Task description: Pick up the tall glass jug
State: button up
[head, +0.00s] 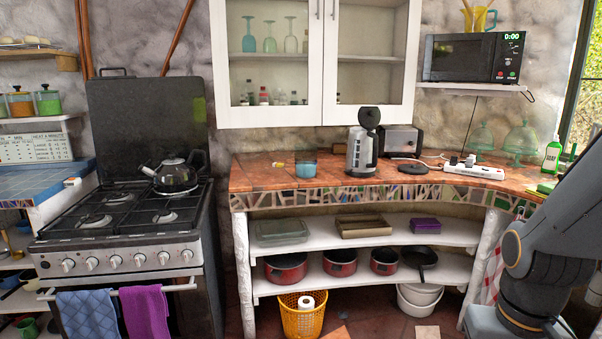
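A yellow, see-through jug-like vessel (478,19) stands on top of the microwave at the upper right, with stick-like utensils in it. It is cut by the top edge of the picture. Tinted glassware (270,44) stands behind the cabinet's glass door. I cannot tell for sure which of these is the tall glass jug. A grey and black upright appliance (360,150) stands on the counter and does not look like clear glass. My arm shows at the right edge, but my gripper is out of view.
The mosaic counter (265,178) holds a small blue pot (303,168), a toaster (400,140), a power strip (474,171), glass domes (521,141) and a green bottle (552,157). Its left front is mostly clear. The microwave (474,58) sits on a wall shelf; a stove (125,240) stands left.

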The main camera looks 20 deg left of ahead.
aim_at(306, 153)
jog(key=u, duration=0.75)
jog(key=i, duration=0.95)
jog(key=u, duration=0.15)
